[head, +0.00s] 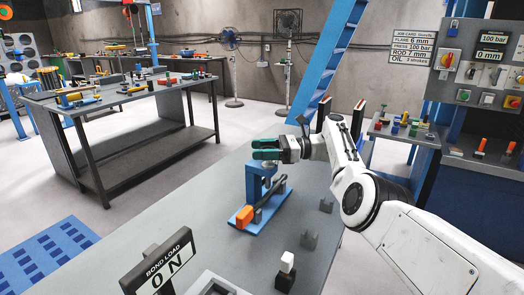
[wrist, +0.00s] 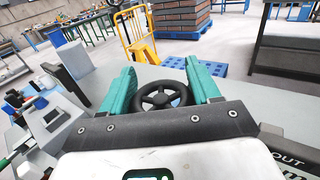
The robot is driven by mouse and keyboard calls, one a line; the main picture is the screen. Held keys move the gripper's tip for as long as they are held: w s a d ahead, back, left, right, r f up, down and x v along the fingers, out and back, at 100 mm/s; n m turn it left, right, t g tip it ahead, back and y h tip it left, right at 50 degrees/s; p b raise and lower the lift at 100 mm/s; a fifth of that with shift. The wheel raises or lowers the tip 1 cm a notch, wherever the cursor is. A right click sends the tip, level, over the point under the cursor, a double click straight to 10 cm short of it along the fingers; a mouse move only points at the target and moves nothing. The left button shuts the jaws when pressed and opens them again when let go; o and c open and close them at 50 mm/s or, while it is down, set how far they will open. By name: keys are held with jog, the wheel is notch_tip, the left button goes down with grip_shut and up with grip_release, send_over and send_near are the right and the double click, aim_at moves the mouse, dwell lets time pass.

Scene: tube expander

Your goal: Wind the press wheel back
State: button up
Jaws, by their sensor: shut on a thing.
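The press (head: 254,186) is a blue frame on a blue base, standing on the grey workbench (head: 190,245) in the head view. My gripper (head: 265,149), with green fingers, is directly above the press. In the wrist view the press wheel (wrist: 163,92) is a black spoked handwheel between the two green fingers of my gripper (wrist: 164,88). The fingers are shut on its rim, one on each side. The wheel is mostly hidden by the fingers in the head view. A black bar with an orange end (head: 245,216) lies on the press base.
A "BOND LOAD 0 N" display (head: 160,268) stands at the front. A control panel (head: 484,70) shows 100 bar and 0 mm. The bench left of the press is clear.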

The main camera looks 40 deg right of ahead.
jog(key=o, duration=1)
jog(key=shift+a, duration=0.1)
jog(key=shift+c, duration=0.2)
jog(key=b+v, duration=0.6)
jog(key=v, duration=0.5)
jog(key=shift+w, duration=0.1)
